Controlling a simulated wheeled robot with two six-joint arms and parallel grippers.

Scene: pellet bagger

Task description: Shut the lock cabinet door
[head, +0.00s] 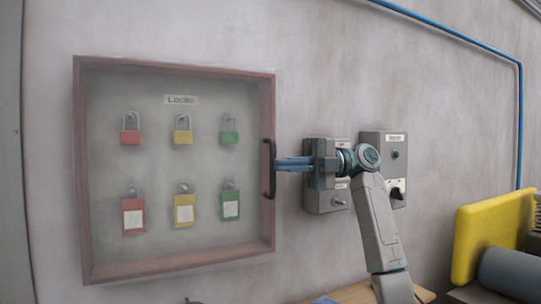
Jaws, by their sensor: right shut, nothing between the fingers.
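The lock cabinet (178,272) hangs on the wall at the left, with a reddish-brown frame. Its clear door (205,155) lies over the front and looks flush with the frame; I cannot tell whether a small gap is left. A black handle (269,180) stands upright at the door's right edge. Padlocks in red, yellow and green hang inside in two rows, seen through the pane. My right gripper (278,164) is shut and empty, its fingertips pointing left at the handle, touching or very close to it. My left gripper is not in view.
Two grey control boxes are on the wall right of the cabinet; the nearer box (322,203) is partly hidden behind my right gripper, the other box (369,138) is just beyond. A yellow panel (492,235) stands at the lower right. A blue pipe (519,120) runs along the wall.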

